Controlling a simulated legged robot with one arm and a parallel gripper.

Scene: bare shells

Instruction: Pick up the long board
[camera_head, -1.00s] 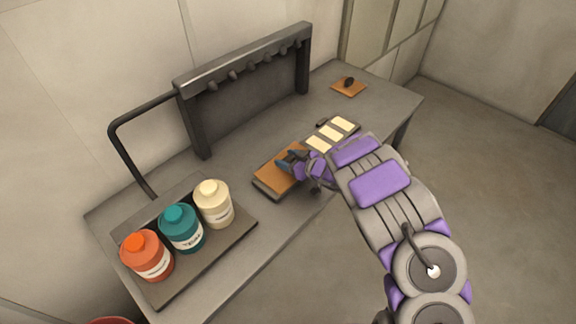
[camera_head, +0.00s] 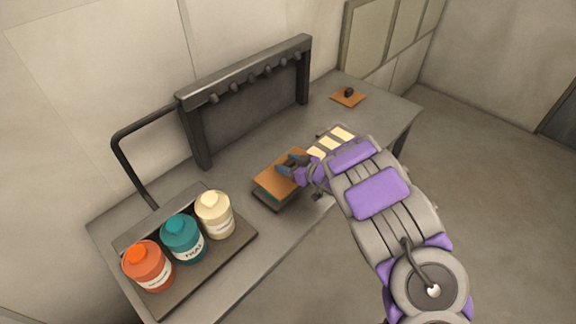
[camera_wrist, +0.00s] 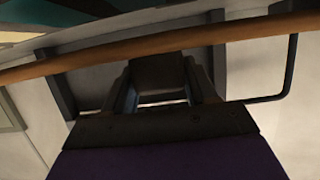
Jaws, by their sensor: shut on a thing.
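The long board (camera_head: 273,170) is a flat orange-brown slab over the near middle of the grey workbench. My gripper (camera_head: 291,163) is shut on its right side, with the dark jaws at its edge. The board is a little above a dark base (camera_head: 277,202), with a teal layer (camera_head: 270,194) showing between them. I cannot tell whether the teal layer touches the board. In the wrist view the board's brown edge (camera_wrist: 75,62) runs across the picture by the jaws (camera_wrist: 160,90), which hide part of it.
A tray (camera_head: 222,253) with orange, teal and cream bottles stands at the left of the workbench (camera_head: 240,140). A dark pegged rack (camera_head: 247,70) stands behind the board. Cream tiles (camera_head: 343,133) lie beside my gripper. A small brown plate with a dark knob (camera_head: 348,97) lies far right.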

